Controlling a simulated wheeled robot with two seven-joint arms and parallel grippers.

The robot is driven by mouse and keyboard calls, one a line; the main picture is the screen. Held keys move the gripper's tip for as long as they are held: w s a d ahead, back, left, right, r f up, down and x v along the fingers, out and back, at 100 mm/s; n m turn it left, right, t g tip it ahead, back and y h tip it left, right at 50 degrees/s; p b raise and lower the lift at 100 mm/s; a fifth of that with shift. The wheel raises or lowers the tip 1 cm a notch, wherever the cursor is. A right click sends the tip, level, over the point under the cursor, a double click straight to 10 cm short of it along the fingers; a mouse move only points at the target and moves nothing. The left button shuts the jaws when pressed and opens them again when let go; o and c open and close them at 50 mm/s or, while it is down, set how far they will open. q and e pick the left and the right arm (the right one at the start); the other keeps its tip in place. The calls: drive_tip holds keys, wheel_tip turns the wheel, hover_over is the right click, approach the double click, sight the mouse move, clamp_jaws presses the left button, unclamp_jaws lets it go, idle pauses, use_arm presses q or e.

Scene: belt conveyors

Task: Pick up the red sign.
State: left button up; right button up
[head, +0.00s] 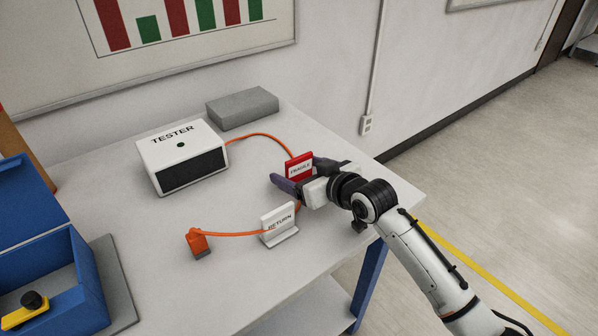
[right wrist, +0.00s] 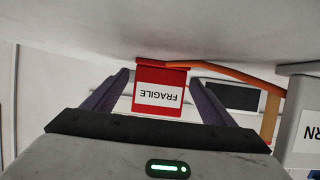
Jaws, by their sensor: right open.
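The red sign (head: 297,168), with a white "FRAGILE" label, stands upright on the white table. My right gripper (head: 292,174) is open in front of it, one finger on each side in the head view. In the right wrist view the red sign (right wrist: 172,75) appears upside down between the two spread purple fingers (right wrist: 158,82), with a gap on each side. I cannot tell how deep it lies between them. The sign's lower part is hidden by the gripper in the head view. My left gripper is not in view.
A white "RETURN" sign (head: 278,224) stands just nearer, left of my right gripper. An orange cable (head: 262,136) runs from the white tester box (head: 182,157) past the signs to an orange plug (head: 198,242).

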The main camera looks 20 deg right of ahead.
drive_tip(key=shift+c, duration=0.4)
drive_tip(key=c, duration=1)
drive_tip(key=shift+c, duration=0.2)
drive_tip(key=shift+r, duration=0.1)
